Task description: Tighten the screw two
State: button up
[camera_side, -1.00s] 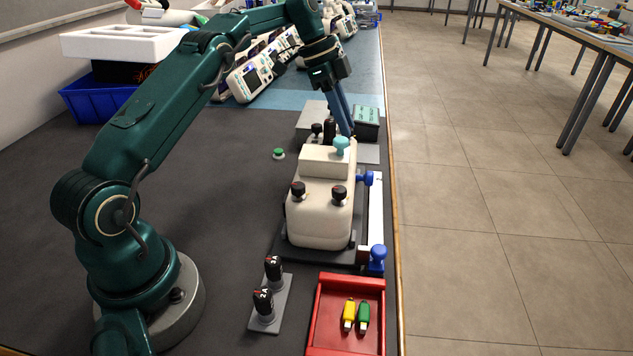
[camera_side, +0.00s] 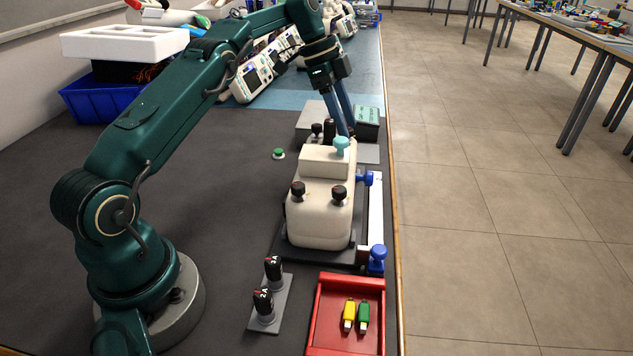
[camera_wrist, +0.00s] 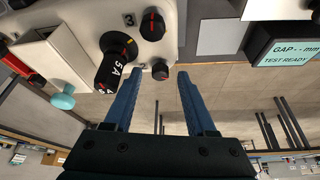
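In the side view, the cream housing (camera_side: 322,222) carries black knob-like screws, including a front left one (camera_side: 298,190) and a front right one (camera_side: 339,195). More black knobs (camera_side: 316,130) stand behind its raised block. My gripper (camera_side: 347,133) points down at the rear of the housing. In the wrist view my gripper (camera_wrist: 155,74) is open, its two blue fingers apart. A small black knob with a red mark (camera_wrist: 160,71) shows between the fingertips; I cannot tell its depth. A larger knob (camera_wrist: 153,25) is beside a "3" label.
A tall knob marked 5A (camera_wrist: 112,65) stands left of the fingers. A display (camera_wrist: 287,50) reads "GAP -- mm, TEST READY". A red tray (camera_side: 316,312) and two 2A-marked knobs (camera_side: 273,268) lie in front.

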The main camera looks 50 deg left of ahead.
jog(key=shift+s+n, duration=0.1)
jog(key=shift+n, duration=0.4)
